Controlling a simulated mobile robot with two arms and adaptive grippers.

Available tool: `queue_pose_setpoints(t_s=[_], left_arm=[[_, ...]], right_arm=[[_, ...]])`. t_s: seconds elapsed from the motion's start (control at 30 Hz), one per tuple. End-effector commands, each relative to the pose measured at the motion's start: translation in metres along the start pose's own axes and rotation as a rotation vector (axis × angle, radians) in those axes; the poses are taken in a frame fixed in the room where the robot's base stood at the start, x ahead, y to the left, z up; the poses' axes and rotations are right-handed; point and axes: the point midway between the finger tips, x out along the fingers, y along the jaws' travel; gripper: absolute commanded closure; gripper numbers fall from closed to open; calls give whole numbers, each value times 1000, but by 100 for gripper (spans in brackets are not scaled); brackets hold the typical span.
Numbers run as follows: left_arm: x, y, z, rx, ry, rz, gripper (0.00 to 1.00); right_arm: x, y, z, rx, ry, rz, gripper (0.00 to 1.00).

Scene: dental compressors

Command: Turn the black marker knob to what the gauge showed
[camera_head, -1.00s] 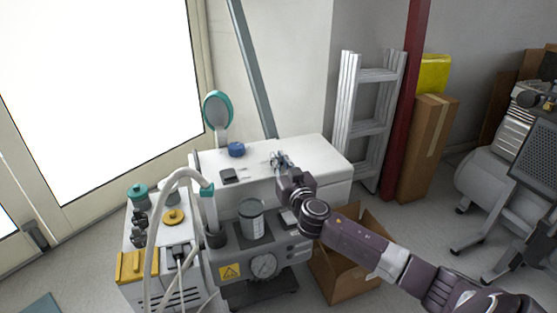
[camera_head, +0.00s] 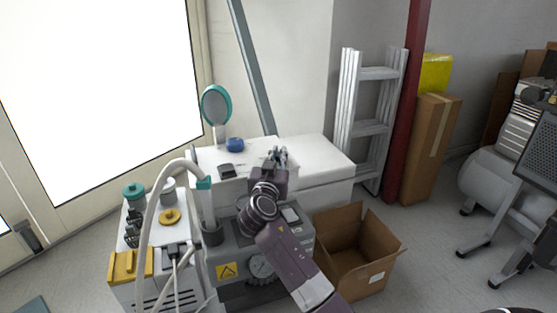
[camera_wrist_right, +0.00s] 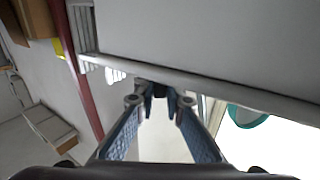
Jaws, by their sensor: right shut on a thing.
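My right gripper (camera_head: 280,155) reaches over the white cabinet top (camera_head: 315,150) near its middle. In the right wrist view, its fingers (camera_wrist_right: 160,95) close around a small dark thing, which looks like the black marker knob (camera_wrist_right: 158,84); the fingers hide most of it. My left gripper is not in view.
A black item (camera_head: 227,171), a blue round item (camera_head: 235,145) and a teal-rimmed mirror (camera_head: 216,105) stand left on the cabinet top. A pale hose (camera_head: 150,220) arches at the left. An open cardboard box (camera_head: 365,262) stands on the floor to the right.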

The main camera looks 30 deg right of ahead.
Motion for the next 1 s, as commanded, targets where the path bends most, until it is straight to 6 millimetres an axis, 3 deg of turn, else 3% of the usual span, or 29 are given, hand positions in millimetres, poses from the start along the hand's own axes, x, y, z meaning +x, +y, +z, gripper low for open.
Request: queue_pose_setpoints(t_s=[0.47, 0.5, 0.63, 1.0], left_arm=[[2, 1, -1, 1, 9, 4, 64], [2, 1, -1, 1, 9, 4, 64], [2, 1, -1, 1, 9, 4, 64], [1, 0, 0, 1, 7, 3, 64]], right_arm=[[0, 0, 0, -1, 0, 17, 100], [0, 0, 0, -1, 0, 17, 87], [0, 0, 0, -1, 0, 17, 73], [-5, 0, 0, 0, 0, 15, 72]])
